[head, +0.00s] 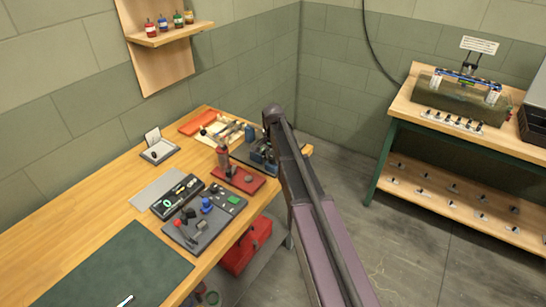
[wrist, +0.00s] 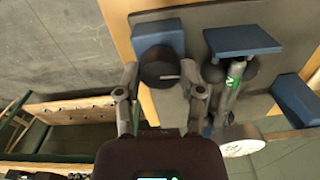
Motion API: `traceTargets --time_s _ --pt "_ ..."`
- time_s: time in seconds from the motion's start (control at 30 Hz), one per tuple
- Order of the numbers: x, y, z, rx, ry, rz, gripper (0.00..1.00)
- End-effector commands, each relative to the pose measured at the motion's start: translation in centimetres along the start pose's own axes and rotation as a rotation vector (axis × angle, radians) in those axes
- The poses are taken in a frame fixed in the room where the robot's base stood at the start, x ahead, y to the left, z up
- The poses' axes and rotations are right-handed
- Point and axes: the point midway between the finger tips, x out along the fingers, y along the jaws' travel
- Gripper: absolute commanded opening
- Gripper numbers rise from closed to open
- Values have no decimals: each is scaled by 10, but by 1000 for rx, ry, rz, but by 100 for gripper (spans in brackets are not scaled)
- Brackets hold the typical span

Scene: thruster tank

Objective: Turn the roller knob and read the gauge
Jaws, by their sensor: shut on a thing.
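A dark round knob (wrist: 158,66) shows in the wrist view on a grey base plate (wrist: 195,20) with blue blocks. My gripper (wrist: 160,78) is shut on this knob, one finger at each side of it. To its right is a metal shaft (wrist: 234,84) with a green mark and dark rollers. A pale disc (wrist: 240,140) at the lower right may be the gauge; no reading can be made out. In the head view the blue fixture (head: 260,153) stands at the bench's far right end, partly hidden by my arm.
A red base (head: 238,179) with an upright post stands just left of the fixture. A grey board (head: 205,222) with small parts and a dark green mat (head: 112,270) lie nearer. A red toolbox (head: 246,246) is under the bench. A tank (head: 460,98) stands on the other table.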

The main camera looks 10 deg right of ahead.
Motion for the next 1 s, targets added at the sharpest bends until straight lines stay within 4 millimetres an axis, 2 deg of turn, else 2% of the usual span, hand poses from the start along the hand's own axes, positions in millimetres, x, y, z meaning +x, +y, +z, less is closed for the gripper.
traceTargets --time_s 0.23,0.63,0.67,0.77,1.0 --pt "0 1 1 70 -2 3 2" --pt "0 2 1 77 -3 3 2" --pt "0 2 1 77 -3 3 53" --pt "0 1 1 77 -2 3 83" --pt "0 1 0 77 -1 1 85"
